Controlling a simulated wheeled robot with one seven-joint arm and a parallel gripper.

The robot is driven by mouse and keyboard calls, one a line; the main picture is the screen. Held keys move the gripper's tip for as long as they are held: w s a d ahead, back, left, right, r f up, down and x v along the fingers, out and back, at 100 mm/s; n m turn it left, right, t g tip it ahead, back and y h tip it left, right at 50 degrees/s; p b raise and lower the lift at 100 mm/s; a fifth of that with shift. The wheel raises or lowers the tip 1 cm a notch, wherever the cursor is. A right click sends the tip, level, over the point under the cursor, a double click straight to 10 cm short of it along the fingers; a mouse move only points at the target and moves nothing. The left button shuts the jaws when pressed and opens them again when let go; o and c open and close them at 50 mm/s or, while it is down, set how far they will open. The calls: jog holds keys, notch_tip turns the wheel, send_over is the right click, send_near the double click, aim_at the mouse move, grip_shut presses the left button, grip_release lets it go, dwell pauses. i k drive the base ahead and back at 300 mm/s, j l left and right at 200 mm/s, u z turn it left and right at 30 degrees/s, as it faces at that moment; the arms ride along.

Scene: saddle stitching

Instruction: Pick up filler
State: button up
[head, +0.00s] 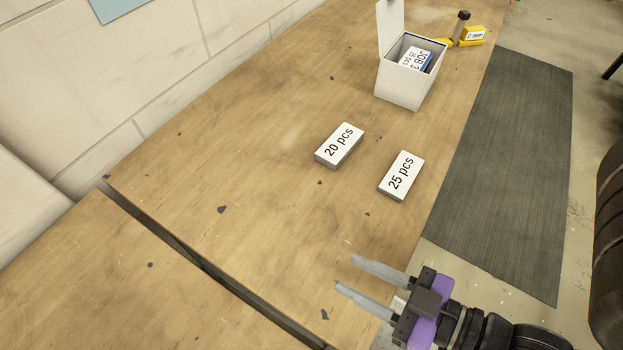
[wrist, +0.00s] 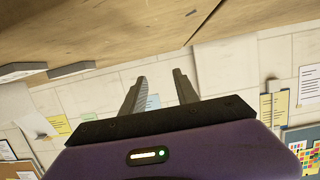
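Two white-topped blocks lie flat on the wooden table. One is marked "20 pcs" (head: 339,144) and the other "25 pcs" (head: 401,175), nearer the right edge. Nothing in view is labelled as filler. An open white box (head: 401,88) stands farther back, with a blue-edged "JOB" item (head: 415,60) inside. My gripper (head: 346,273) is open and empty near the table's right edge, in front of the blocks and apart from them. In the wrist view my gripper (wrist: 160,75) has nothing between its fingers; two grey-edged blocks show at the left, their labels not readable.
A yellow item (head: 472,36) with a dark-topped cylinder (head: 460,24) is at the table's far end. A gap (head: 200,262) splits the table (head: 240,190) from a nearer one. A dark mat (head: 510,170) lies on the floor at right. The table's middle is clear.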

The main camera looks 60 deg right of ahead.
aim_at(337, 147)
jog(key=j+z, duration=0.3)
jog(key=j, duration=0.35)
jog(key=k+j+z, duration=0.15)
jog(key=j+z, duration=0.2)
jog(key=j, duration=0.25)
jog(key=k+j+z, duration=0.1)
jog(key=z, duration=0.25)
jog(key=k+j+z, duration=0.1)
jog(key=j+z, duration=0.3)
jog(key=i, duration=0.1)
jog(key=z, duration=0.05)
